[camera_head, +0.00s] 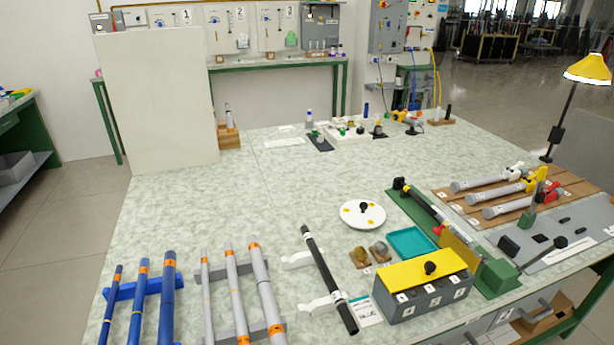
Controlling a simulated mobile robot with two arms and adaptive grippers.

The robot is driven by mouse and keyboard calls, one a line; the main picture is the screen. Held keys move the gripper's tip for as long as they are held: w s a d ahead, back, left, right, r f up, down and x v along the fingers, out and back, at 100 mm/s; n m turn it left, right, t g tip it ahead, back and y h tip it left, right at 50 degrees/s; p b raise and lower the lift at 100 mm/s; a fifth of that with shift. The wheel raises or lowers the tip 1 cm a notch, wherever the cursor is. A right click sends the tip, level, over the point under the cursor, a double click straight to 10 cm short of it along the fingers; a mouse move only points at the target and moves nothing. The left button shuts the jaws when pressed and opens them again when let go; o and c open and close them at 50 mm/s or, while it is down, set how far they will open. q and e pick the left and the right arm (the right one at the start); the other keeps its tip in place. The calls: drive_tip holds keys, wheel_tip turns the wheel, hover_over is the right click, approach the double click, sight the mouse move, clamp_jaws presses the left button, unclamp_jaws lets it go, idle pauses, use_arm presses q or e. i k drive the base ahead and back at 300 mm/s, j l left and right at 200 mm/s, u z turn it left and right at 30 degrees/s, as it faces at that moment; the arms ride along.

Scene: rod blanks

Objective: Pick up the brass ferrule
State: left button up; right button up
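A small brass-coloured piece (360,256), which looks like the brass ferrule, sits on a small brown base on the table. A similar greyish-tan piece (379,250) stands just to its right, close beside it. Both are small in this view, so their fine shape is hard to tell. Neither of my grippers shows in the head view.
A grey box with a yellow lid (422,281) stands right in front of the pieces, and a teal tray (411,242) lies behind right. A black rod (328,278) rests on white supports to the left. Blue (167,290) and grey rods (264,284) lie farther left.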

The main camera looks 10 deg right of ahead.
sight(359, 252)
drive_tip(key=l+u, duration=0.15)
drive_tip(key=l, duration=1.35)
drive_tip(key=i, duration=0.05)
